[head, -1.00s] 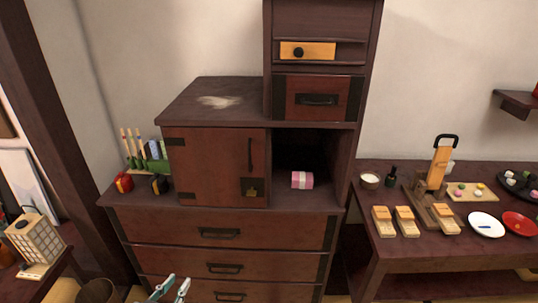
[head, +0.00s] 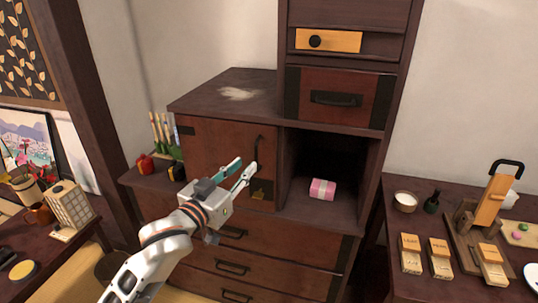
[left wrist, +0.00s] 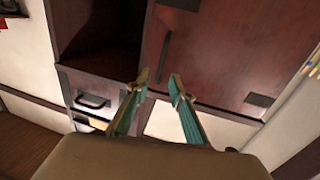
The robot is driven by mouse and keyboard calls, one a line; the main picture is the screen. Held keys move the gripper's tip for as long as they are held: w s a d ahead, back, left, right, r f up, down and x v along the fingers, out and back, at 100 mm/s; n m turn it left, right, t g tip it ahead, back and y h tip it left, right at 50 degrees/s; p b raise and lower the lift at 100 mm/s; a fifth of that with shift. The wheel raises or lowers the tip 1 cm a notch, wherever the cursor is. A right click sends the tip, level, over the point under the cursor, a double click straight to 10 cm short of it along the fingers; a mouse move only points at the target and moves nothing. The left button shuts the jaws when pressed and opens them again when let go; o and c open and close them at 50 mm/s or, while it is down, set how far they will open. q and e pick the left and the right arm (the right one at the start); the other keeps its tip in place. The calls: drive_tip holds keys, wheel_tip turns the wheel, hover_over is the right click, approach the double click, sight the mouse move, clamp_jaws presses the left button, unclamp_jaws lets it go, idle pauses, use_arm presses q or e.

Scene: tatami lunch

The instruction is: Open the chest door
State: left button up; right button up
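The chest door (head: 218,142) is a reddish-brown panel, shut, at the left of the chest's upper part. Its dark vertical handle (head: 259,152) is near its right edge. In the left wrist view the door (left wrist: 235,50) fills the upper right, with the handle (left wrist: 165,57) just beyond the fingertips. My left gripper (head: 247,165) is in front of the door's lower right part, close to the handle. It also shows in the left wrist view (left wrist: 159,79), its teal fingers apart with nothing between them. I cannot tell whether it touches the door. My right gripper is not in view.
An open compartment right of the door holds a pink bundle (head: 322,189). Drawers (head: 240,240) lie below. Brushes (head: 161,130) and a red object (head: 145,164) stand on the ledge at left. A table at right bears several wooden blocks and a white bowl (head: 405,201).

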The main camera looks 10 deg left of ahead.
sight(256, 154)
use_arm(q)
drive_tip(key=x, duration=0.7)
drive_tip(key=shift+w, duration=0.3)
clamp_jaws()
